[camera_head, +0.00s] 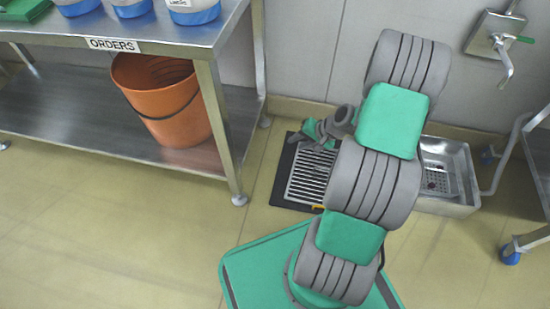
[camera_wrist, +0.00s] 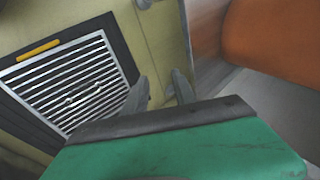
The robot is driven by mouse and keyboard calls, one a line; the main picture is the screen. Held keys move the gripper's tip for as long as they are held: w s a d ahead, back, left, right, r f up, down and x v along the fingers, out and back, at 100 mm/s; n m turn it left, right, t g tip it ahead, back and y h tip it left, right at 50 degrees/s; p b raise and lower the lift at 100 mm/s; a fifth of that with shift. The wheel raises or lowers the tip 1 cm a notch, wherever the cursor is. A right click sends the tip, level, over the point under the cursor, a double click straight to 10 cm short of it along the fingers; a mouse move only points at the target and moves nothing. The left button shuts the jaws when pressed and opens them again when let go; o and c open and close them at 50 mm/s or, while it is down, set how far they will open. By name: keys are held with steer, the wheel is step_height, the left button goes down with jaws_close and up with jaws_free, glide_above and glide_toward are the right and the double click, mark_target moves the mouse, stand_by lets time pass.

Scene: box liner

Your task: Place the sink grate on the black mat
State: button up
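The sink grate (camera_head: 309,172) is a slotted metal panel that lies on the black mat (camera_head: 281,188) on the floor. In the wrist view the grate (camera_wrist: 70,80) lies flat, with a margin of the mat (camera_wrist: 122,50) around it. My gripper (camera_head: 313,130) is above the far end of the mat. In the wrist view its two fingertips (camera_wrist: 160,88) are apart with floor showing between them, beside the grate and holding nothing. My arm hides the right part of the grate and mat in the head view.
A floor sink (camera_head: 462,207) stands right of my arm, below a wall tap (camera_head: 503,62). A steel table (camera_head: 215,85) with an orange bucket (camera_head: 160,100) on its lower shelf is at left. A yellow piece (camera_wrist: 38,50) lies at the mat's edge. Floor at lower left is clear.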

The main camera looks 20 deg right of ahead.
steer(key=s+a+r+n+g+h, duration=0.1)
steer(key=s+a+r+n+g, duration=0.15)
steer(key=a+r, duration=0.4)
steer(key=s+a+r+n+g+h, duration=0.1)
steer(key=s+a+r+n, duration=0.2)
steer(key=a+r, duration=0.3)
steer(key=s+a+r+n+h, duration=0.2)
steer(key=s+a+r, duration=0.1)
steer(key=s+r, duration=0.4)
steer(key=s, duration=0.3)
steer(key=shift+r, duration=0.3)
steer(key=shift+a+n, duration=0.1)
steer(key=shift+n, duration=0.15)
